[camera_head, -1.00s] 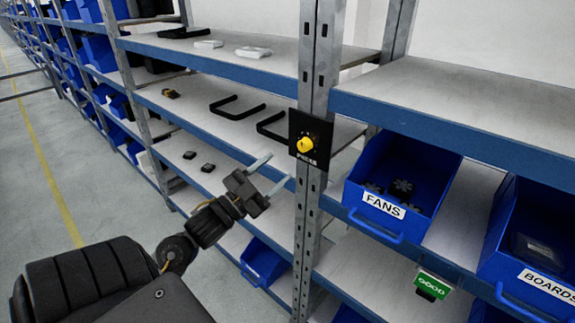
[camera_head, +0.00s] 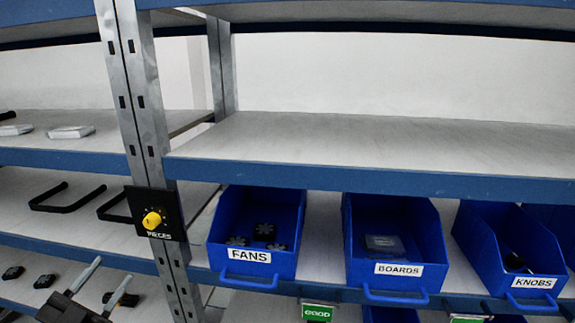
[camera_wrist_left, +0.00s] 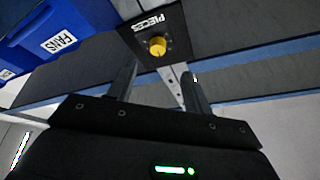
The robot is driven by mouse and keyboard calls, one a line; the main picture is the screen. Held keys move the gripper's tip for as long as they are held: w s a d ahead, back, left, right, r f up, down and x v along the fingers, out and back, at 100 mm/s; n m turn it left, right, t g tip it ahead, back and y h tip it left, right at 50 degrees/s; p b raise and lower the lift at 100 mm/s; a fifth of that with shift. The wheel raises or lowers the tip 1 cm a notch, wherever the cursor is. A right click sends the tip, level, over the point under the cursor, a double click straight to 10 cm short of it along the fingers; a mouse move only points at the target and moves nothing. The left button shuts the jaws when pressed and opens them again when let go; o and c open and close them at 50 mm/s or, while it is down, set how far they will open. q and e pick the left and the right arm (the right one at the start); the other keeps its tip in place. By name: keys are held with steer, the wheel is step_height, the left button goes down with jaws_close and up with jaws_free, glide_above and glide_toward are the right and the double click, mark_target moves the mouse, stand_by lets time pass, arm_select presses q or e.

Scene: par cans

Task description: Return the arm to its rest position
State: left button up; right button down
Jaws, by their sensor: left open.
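My left gripper (camera_head: 103,287) is at the lower left of the head view, below the yellow knob (camera_head: 152,220) on its black PIECES plate (camera_head: 170,205). Its two grey fingers are apart with nothing between them. In the left wrist view the open fingers (camera_wrist_left: 158,85) point toward the plate and its yellow knob (camera_wrist_left: 157,46), with a visible gap. Most of my left arm is below the head view's edge. My right gripper shows in neither view.
Blue bins labelled FANS (camera_head: 252,262), BOARDS (camera_head: 398,275) and KNOBS (camera_head: 540,288) stand on the shelf to the right. A metal upright (camera_head: 140,95) carries the plate. Black handles (camera_head: 68,200) lie on the left shelf. The upper right shelf (camera_head: 380,145) is bare.

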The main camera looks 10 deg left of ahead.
arm_select(q)
steer(key=w+a+f+n+g+y, duration=0.2)
steer(key=a+f, duration=0.2)
steer(key=f, duration=0.6)
steer(key=w+a+f+n+g+y, duration=0.1)
steer(key=a+f+n+g+y, duration=0.3)
steer(key=f, duration=0.6)
steer(key=s+f+n+g, duration=0.15)
steer(key=s+f, duration=0.25)
steer(key=f, duration=0.9)
steer(key=s+f+g, duration=0.3)
steer(key=f, duration=1)
steer(key=s+d+f+g+h, duration=0.1)
steer(key=s+d+f+g, duration=0.3)
steer(key=s+f, duration=0.5)
steer(key=s+d+f+g, duration=0.2)
steer(key=s+d+f, duration=0.3)
steer(key=s+f, duration=0.45)
steer(key=s+d+f+g+h, duration=0.1)
steer(key=s+d+f+g, duration=0.1)
steer(key=s+d+f, duration=0.2)
steer(key=s+d+f+g+h, duration=0.1)
steer(key=s+d+f+g, duration=0.1)
steer(key=s+d+f, duration=0.2)
steer(key=s+d+m, duration=0.1)
steer(key=s+d, duration=0.2)
steer(key=d, duration=0.2)
steer(key=shift+s+d+f, duration=0.15)
steer(key=shift+s+f, duration=0.05)
steer(key=shift+s, duration=0.2)
